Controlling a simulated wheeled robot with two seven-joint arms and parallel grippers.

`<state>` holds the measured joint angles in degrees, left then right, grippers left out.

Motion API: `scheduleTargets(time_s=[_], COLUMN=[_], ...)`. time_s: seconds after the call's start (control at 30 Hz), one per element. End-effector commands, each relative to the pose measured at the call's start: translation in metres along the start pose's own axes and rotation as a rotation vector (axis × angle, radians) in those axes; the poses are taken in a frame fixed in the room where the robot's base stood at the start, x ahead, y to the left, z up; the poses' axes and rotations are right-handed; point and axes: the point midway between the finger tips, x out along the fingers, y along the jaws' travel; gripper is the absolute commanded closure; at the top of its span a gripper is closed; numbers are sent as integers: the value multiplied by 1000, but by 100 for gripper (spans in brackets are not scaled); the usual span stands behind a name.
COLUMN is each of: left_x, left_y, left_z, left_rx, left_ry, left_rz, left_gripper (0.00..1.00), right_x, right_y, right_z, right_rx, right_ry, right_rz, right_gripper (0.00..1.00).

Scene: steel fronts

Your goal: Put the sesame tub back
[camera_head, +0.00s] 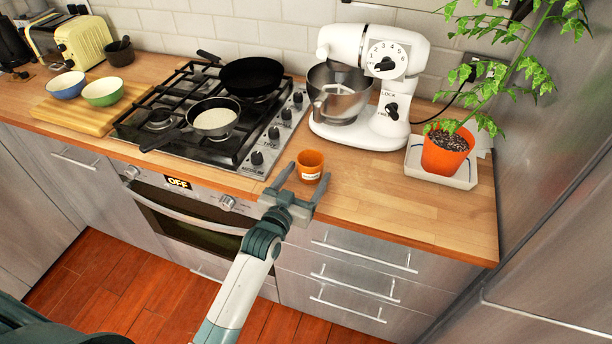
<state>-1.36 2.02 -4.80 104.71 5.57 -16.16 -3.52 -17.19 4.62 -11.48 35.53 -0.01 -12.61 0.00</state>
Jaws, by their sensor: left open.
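My left gripper (302,182) is open at the counter's front edge. Its two fingers point toward the tub, one on each side in the picture. I cannot tell whether they touch it. My right gripper is not in view.
A white stand mixer (366,87) stands behind the tub. A potted plant (447,150) sits on a white tray (420,168) at right. The gas hob (258,139) holds two pans. The counter (385,205) right of the tub is clear.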

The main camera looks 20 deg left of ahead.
Motion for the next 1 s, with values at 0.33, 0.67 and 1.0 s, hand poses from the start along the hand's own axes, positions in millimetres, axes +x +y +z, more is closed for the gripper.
scheduleTargets(time_s=[0.33,0.67,1.0], left_x=[-16,-72,-115], left_y=[0,0,0], left_z=[-1,0,-2], left_rx=[0,0,0], left_ry=[1,-1,0], left_rz=[0,0,0], left_gripper=[29,29,29], right_x=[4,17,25], right_y=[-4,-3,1], right_z=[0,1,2], right_rx=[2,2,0], right_ry=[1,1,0], right_rz=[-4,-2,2], right_gripper=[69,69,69])
